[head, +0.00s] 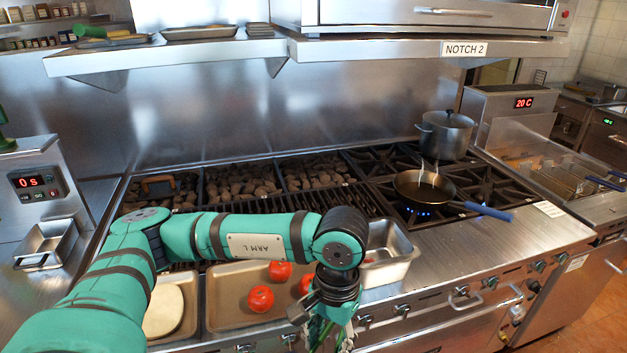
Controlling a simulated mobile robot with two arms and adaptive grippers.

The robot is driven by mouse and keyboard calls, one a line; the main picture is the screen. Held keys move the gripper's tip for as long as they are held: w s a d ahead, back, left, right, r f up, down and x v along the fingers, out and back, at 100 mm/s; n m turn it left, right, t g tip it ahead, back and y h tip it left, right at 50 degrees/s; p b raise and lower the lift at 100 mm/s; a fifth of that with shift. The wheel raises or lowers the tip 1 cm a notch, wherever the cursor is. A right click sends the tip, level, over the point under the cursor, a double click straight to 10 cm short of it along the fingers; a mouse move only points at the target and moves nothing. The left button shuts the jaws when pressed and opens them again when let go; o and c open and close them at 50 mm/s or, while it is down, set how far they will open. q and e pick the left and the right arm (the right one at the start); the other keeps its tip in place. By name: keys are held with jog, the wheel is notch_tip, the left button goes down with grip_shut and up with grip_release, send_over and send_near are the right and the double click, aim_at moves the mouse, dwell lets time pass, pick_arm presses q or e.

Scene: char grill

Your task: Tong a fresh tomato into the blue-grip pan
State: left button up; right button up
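The blue-grip pan (408,190) sits on a burner at the right of the range, its blue handle pointing right. Thin pale streaks show over it; I cannot tell what they are. Small blue lights or flames show under it. Three red tomatoes (260,298) lie on a tan tray (225,312) at the front; the rightmost is partly covered by my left arm. My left gripper (330,338) hangs right of the tomatoes at the bottom edge, its tips cut off. I cannot make out tongs or its opening. My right gripper is not in view.
A metal bin (398,270) stands right of the tomato tray. A tray with a pale round item (163,310) is at left. A lidded pot (444,134) stands behind the pan. A steel shelf (200,56) overhangs the back. The steel ledge (460,260) before the pan is clear.

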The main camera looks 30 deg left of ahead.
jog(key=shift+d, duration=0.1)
pick_arm(q)
jog(key=w+a+r+n+t, duration=0.1)
jog(key=w+a+r, duration=0.3)
jog(key=w, duration=0.4)
jog(key=w+a+r+n+t+y, duration=0.1)
jog(key=w+a+r+t, duration=0.3)
jog(key=w+a, duration=0.3)
jog(key=w+a+r+n+t+y, duration=0.1)
jog(key=w+a+r+t, duration=0.2)
jog(key=w, duration=0.6)
jog(key=a+r, duration=0.2)
jog(key=a, duration=0.1)
jog(key=shift+w+a+n, duration=0.25)
jog(key=shift+w+n, duration=0.1)
jog(key=shift+n, duration=0.05)
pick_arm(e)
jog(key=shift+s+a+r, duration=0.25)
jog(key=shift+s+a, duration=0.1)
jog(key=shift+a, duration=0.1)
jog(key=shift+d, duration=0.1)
pick_arm(q)
notch_tip(320, 180, down, 10)
jog(key=b, duration=0.6)
jog(key=shift+b, duration=0.3)
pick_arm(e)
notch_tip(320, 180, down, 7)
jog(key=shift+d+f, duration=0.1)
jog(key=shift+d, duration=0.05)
